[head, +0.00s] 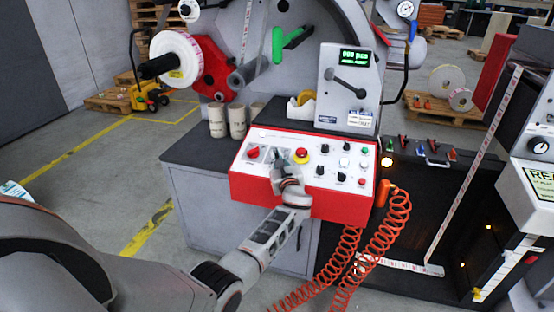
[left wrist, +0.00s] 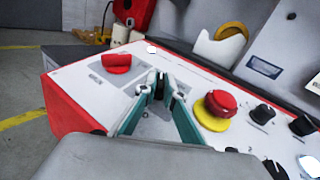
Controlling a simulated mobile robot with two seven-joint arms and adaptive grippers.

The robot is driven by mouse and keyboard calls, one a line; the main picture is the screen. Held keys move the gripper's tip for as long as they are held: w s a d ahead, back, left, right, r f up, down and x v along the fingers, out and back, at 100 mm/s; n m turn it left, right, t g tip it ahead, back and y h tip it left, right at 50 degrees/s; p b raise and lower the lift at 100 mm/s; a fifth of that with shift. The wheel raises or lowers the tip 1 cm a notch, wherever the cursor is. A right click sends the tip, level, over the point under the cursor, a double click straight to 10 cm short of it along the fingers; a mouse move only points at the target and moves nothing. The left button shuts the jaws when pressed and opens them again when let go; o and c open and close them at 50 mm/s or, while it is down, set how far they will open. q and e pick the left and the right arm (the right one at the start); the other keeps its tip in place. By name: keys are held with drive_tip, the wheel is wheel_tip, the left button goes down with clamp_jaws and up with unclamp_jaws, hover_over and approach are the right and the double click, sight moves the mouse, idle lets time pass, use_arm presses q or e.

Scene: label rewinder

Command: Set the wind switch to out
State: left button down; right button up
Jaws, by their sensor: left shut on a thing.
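The control panel (head: 235,192) is a red box with a white sloped top carrying several knobs and buttons. My left gripper (head: 281,158) reaches it from the front and is shut on a small dark switch between the red knob (head: 253,152) and the red mushroom button (head: 302,155). In the left wrist view, the fingers of my left gripper (left wrist: 162,87) close around this dark switch (left wrist: 160,90), which is mostly hidden, so its setting cannot be read. Its label is too small to read, so I cannot tell from lettering that it is the wind switch. My right gripper is out of view.
The mushroom button (left wrist: 215,108) with its yellow collar is close on the right of the fingers, and the red knob (left wrist: 117,63) is on the left. Coiled orange hoses (head: 350,245) hang in front of the panel.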

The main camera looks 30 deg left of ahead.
use_arm(q)
drive_tip(key=shift+f, duration=0.35)
drive_tip(key=c, duration=2.1)
unclamp_jaws()
drive_tip(key=shift+c, duration=0.2)
drive_tip(key=shift+r, duration=0.1)
drive_tip(key=v, duration=1.2)
